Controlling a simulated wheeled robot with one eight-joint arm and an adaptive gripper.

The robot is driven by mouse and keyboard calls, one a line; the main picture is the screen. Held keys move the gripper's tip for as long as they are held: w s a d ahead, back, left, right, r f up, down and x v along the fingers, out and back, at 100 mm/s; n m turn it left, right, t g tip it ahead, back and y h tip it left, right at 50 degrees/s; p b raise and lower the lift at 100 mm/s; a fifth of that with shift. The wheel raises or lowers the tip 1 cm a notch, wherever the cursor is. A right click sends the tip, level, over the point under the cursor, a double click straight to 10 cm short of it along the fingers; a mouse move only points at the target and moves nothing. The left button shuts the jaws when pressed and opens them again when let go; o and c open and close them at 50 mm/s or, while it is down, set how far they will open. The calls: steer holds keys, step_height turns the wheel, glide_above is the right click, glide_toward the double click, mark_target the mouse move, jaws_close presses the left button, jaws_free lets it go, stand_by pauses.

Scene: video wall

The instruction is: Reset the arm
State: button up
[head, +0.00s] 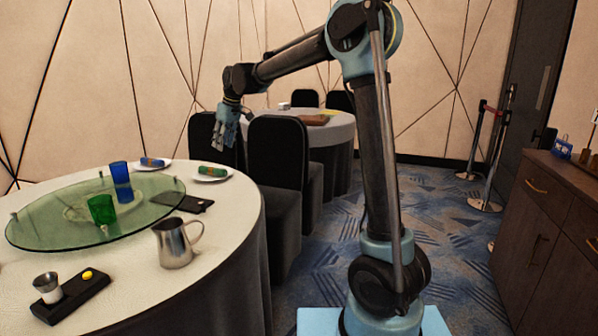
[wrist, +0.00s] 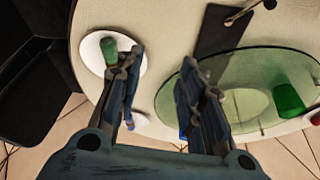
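My arm (head: 375,140) rises on the right of the head view and reaches left over the chairs. My gripper (head: 225,132) hangs past the right edge of the round table (head: 225,262), above table height, pointing down. In the wrist view my gripper (wrist: 163,75) has its two fingers spread apart with nothing between them but the table surface behind. It is open and empty.
The table holds a glass turntable (head: 50,225) with blue and green cups, a metal pitcher (head: 176,245), plates and dark trays. Black chairs (head: 277,160) stand beside it. A wooden cabinet (head: 550,240) is at right.

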steer(key=s+d+m, duration=0.2)
steer(key=s+d, duration=0.1)
steer(key=d, duration=0.6)
steer(key=s+d+m, duration=0.1)
steer(key=s+d, duration=0.1)
steer(key=d, duration=0.7)
steer(key=s+d+f+m+h, duration=0.1)
steer(key=s+d+f, duration=0.3)
steer(key=s+d, duration=0.5)
steer(key=s+d+f+m+h, duration=0.1)
steer(key=s+d+f+m, duration=0.3)
steer(key=s+d, duration=0.6)
steer(key=d+f, duration=0.1)
steer(key=d, duration=0.3)
steer(key=shift+s+d+m+t+h, duration=0.25)
steer(key=shift+s+m+t+h, duration=0.05)
steer(key=s+d+f+m, duration=0.1)
steer(key=s+d+f, duration=0.1)
steer(key=s+f, duration=0.2)
steer(key=s+d+f+m, duration=0.1)
steer(key=s+d+f, duration=0.1)
steer(key=s+f, duration=0.1)
steer(key=s+d+f+m+h, duration=0.1)
steer(key=s+d+f, duration=0.2)
steer(key=s+f, duration=0.1)
steer(key=shift+s+f, duration=0.3)
steer(key=shift+s, duration=0.45)
steer(key=shift+s, duration=0.1)
